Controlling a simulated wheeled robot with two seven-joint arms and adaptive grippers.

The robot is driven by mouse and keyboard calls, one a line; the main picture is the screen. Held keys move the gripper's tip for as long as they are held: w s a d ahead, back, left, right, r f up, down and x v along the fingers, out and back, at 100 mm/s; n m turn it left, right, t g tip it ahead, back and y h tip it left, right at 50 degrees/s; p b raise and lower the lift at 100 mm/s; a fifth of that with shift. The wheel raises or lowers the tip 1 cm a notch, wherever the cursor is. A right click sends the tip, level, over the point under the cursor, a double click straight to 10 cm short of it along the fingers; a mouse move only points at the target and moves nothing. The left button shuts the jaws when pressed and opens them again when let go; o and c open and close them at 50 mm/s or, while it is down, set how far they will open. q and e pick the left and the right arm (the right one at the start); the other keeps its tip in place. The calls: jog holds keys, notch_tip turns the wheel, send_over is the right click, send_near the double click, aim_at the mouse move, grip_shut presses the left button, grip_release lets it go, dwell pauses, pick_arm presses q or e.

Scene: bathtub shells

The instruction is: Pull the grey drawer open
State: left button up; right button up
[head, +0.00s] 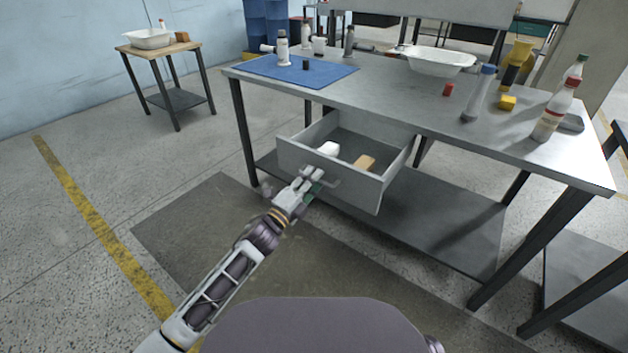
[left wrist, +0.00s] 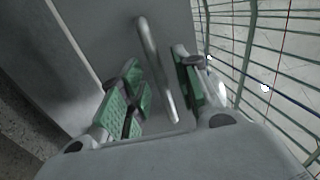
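The grey drawer (head: 358,189) sticks out from under the grey workbench, open, with its inside showing. Its front also shows in the left wrist view (left wrist: 95,30). The drawer's bar handle (left wrist: 152,58) is a pale metal rod. My left gripper (head: 312,182) is at the drawer front, by the handle. In the left wrist view, its green-padded fingers (left wrist: 160,88) stand apart on either side of the handle, with gaps visible between pads and rod. My right gripper is out of view.
A white item (head: 328,148) and a tan block (head: 365,162) lie in the drawer. The workbench (head: 400,93) carries bottles, a white basin (head: 440,61) and a blue mat (head: 290,70). A lower shelf (head: 450,235) lies below.

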pick_arm(q)
jog(key=shift+w+d+r, duration=0.1)
jog(key=shift+w+d, duration=0.2)
grip_shut()
dwell(0.4)
